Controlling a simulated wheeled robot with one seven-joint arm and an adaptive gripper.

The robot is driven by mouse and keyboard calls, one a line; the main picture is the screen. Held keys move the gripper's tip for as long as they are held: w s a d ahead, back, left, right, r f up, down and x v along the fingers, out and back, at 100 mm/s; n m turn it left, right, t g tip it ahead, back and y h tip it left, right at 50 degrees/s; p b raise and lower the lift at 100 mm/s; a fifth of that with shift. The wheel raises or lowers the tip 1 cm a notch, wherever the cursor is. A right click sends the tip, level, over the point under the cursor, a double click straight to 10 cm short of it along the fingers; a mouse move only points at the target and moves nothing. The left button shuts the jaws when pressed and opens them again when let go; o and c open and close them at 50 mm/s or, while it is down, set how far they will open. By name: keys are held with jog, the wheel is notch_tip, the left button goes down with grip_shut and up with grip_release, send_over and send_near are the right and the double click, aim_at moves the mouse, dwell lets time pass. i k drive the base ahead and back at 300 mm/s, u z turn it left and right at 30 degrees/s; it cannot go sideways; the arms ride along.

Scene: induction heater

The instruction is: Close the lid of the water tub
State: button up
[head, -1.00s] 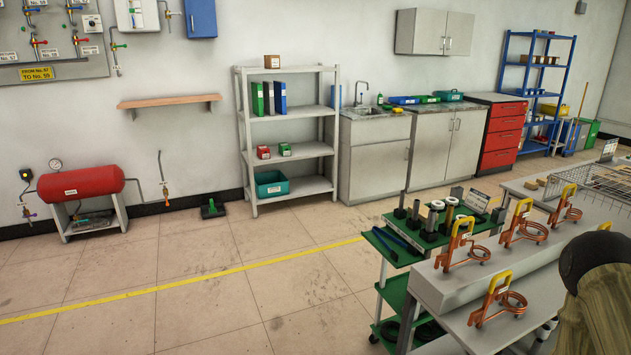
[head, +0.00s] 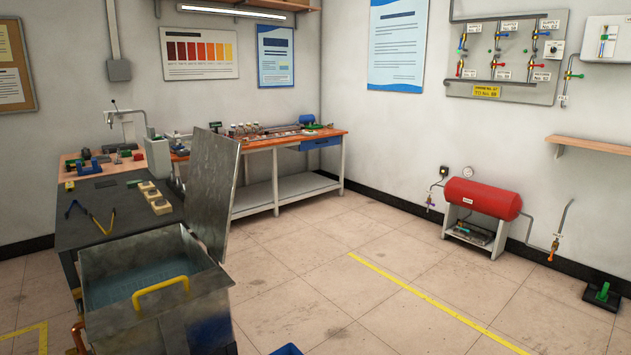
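The water tub (head: 175,305) is a grey metal box at the lower left of the head view. Its top is open and bluish water shows inside. A yellow handle (head: 160,289) is on its near side. The lid (head: 213,190) is a flat grey metal sheet standing nearly upright along the tub's right side, tilted a little. Its lower edge is close to the tub rim; the hinge itself is not clear. My gripper is not in view.
A dark-topped table (head: 110,215) with tools and small blocks stands behind the tub. A wooden-topped workbench (head: 260,142) is along the back wall. A red tank (head: 482,198) stands at the right wall. The floor (head: 325,265) right of the tub is mostly clear.

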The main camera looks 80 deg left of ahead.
aim_at(214, 160)
jog(key=u, duration=1.5)
jog(key=i, duration=2.5)
jog(key=u, duration=3.1)
